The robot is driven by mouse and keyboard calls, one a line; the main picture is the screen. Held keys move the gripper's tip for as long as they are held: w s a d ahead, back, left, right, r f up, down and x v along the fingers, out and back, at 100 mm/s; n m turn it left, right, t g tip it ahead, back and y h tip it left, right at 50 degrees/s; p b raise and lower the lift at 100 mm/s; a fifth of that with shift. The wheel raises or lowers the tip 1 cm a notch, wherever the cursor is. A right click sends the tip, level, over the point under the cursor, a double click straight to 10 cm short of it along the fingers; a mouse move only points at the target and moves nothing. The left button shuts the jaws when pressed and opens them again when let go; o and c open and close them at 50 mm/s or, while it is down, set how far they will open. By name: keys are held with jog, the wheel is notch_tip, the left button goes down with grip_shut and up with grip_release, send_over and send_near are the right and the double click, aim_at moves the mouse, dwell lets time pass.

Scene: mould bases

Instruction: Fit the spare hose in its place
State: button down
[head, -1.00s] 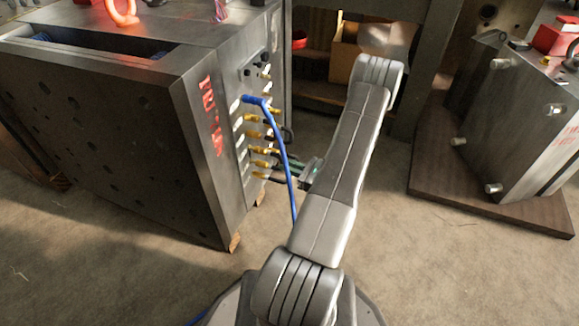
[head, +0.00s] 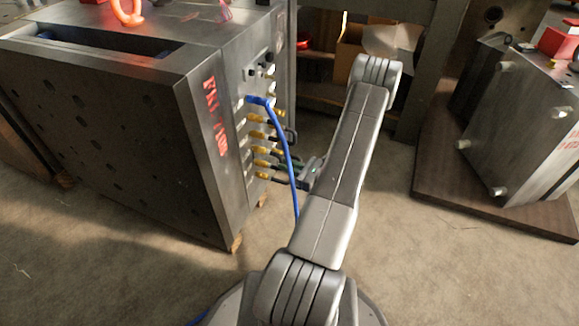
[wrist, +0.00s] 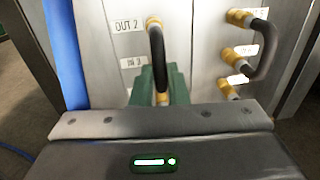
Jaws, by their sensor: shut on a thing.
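The spare hose (wrist: 157,50), a short black hose with brass end fittings, is between the green fingers of my gripper (wrist: 158,84) in the wrist view. My gripper is shut on it. Its upper end is at the port labelled OUT 2 and its lower end is down between the fingers, near the IN 3 label. I cannot tell whether either end is seated. In the head view my gripper (head: 291,170) is close to the port face of the large steel mould base (head: 130,140), and the held hose is hard to pick out there.
Another black hose (wrist: 264,48) loops between brass fittings at the right. A blue hose (head: 283,145) hangs from an upper port in front of my gripper; it also shows in the wrist view (wrist: 66,55). A second mould (head: 520,130) stands on a board at the right.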

jog(key=shift+w+a, duration=0.1)
jog(key=shift+a, duration=0.05)
jog(key=c, duration=0.9)
grip_release()
jog(key=shift+c, duration=0.2)
jog(key=v, duration=0.7)
jog(key=shift+b, duration=0.4)
jog(key=shift+r, duration=0.1)
jog(key=x, duration=0.6)
jog(key=shift+a+p, duration=0.3)
jog(key=shift+p, duration=0.05)
jog(key=shift+w, duration=0.1)
